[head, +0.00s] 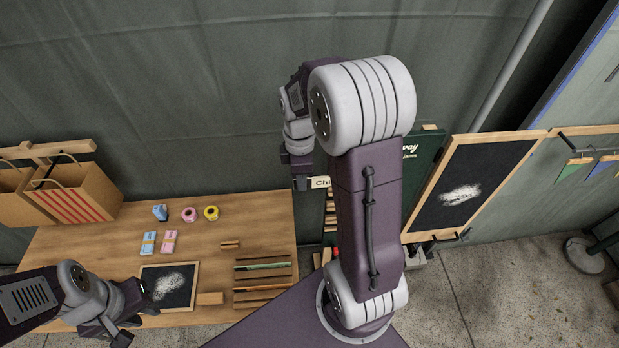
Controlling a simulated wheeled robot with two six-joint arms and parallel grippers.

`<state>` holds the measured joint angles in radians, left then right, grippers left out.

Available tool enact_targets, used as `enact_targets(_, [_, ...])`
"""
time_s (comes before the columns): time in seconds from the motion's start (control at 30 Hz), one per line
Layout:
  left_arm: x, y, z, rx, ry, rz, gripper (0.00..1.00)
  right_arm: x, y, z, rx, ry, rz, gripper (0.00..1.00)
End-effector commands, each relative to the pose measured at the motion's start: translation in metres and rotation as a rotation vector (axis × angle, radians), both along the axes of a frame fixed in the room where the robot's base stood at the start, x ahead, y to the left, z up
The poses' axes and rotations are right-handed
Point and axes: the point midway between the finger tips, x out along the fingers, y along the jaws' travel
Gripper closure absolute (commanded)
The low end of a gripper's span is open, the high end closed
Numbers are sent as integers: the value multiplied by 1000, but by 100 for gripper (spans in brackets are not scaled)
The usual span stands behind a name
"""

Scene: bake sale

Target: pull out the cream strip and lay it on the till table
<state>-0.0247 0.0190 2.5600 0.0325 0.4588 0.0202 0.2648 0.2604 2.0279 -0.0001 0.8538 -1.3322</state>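A cream strip (321,183) with dark lettering starting "Ch" shows beside the dark green board (425,160), its right part hidden behind my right arm. My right gripper (301,180) is at the strip's left end, pointing down; I cannot tell whether its fingers are closed on it. The wooden table (115,235), which I take for the till table, stands at the lower left. My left gripper (122,334) is low over the table's front edge, beside a small smudged chalkboard (168,287); its finger opening is unclear.
A wooden rack (262,285) with several strips stands on the table's right part. Pink and blue packs (168,241), tape rolls (211,213) and a striped paper bag (75,195) are further back. A large framed chalkboard (470,185) stands right of my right arm. The table's middle left is bare.

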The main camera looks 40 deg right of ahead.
Motion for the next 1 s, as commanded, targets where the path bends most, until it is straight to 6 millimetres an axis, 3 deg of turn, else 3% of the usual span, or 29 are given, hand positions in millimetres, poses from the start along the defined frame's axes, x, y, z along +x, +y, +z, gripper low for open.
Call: enact_targets(1.0, [0, 0, 16, 0, 0, 0, 74, 36, 66, 1, 0, 0, 2, 100])
